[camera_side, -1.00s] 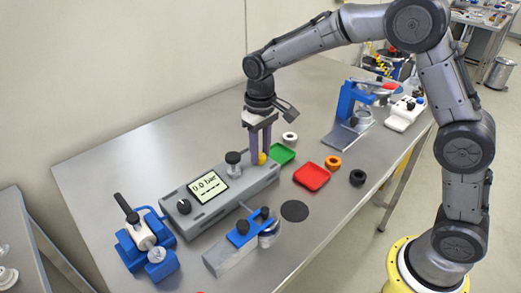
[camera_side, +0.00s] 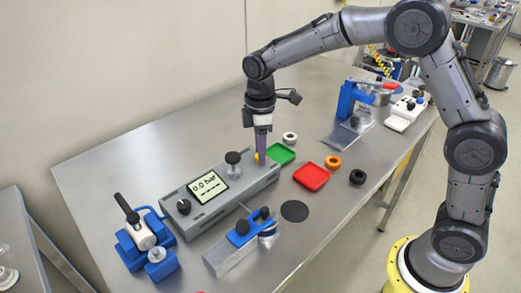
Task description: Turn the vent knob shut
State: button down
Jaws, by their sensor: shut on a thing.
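A grey control box (camera_side: 207,212) lies across the table, with a display (camera_side: 208,187) reading 0.0 bar. At its far right end is a small yellow knob (camera_side: 257,157), which I take for the vent knob; no label on it can be read. My gripper (camera_side: 261,155) points straight down over that end, its fingers seen nearly edge-on and shut on the yellow knob. The fingers hide most of the knob. A black knob (camera_side: 183,206) is at the box's near left end, and a dark grey round-topped knob (camera_side: 233,158) stands beyond the display.
A green tray (camera_side: 281,154) and a white ring (camera_side: 290,138) lie close right of my gripper. Farther right are a red tray (camera_side: 312,177), an orange ring (camera_side: 333,162) and a black ring (camera_side: 357,177). A blue-clamped device (camera_side: 243,238) stands in front of the box.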

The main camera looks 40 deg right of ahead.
jog(key=n, duration=0.5)
jog(key=shift+n, duration=0.3)
jog(key=shift+r+n, duration=0.1)
jog(key=shift+n, duration=2)
jog(key=c, duration=0.5)
grip_release()
jog(key=shift+c, duration=0.2)
notch_tip(320, 180, up, 14)
